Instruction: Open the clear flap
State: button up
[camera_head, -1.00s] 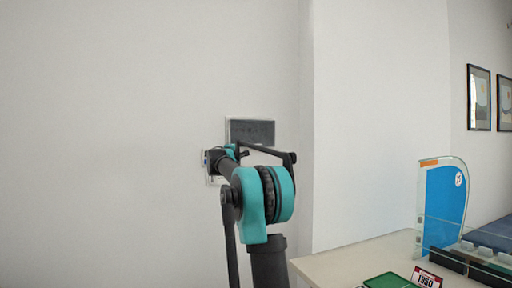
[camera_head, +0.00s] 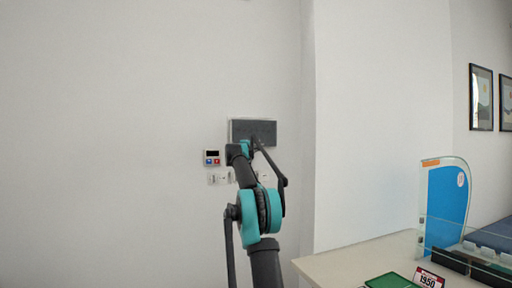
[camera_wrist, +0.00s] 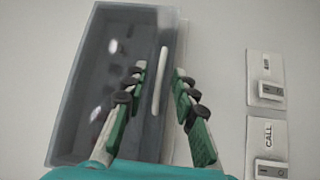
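The clear flap (camera_head: 240,127) covers a dark grey box high on the wall. It appears closed. In the wrist view the flap (camera_wrist: 85,75) fills the left half, with blurred reflections on it. A pale bar handle (camera_wrist: 160,80) runs along its right side there. My gripper (camera_wrist: 165,80) is open, with one green-padded finger on each side of the handle. A gap shows between the handle and both fingers, so neither looks to be touching it. In the head view my own arm hides the gripper and the box's lower edge.
Wall switches (camera_wrist: 268,90), one marked CALL, sit right of the box in the wrist view. In the head view a small keypad (camera_head: 212,157) is left of my arm. A counter (camera_head: 345,258) with a glass screen (camera_head: 445,205) stands at right.

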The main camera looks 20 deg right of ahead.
jog(key=shift+d, duration=0.1)
grip_shut()
dwell(0.3)
jog(key=shift+s, duration=0.1)
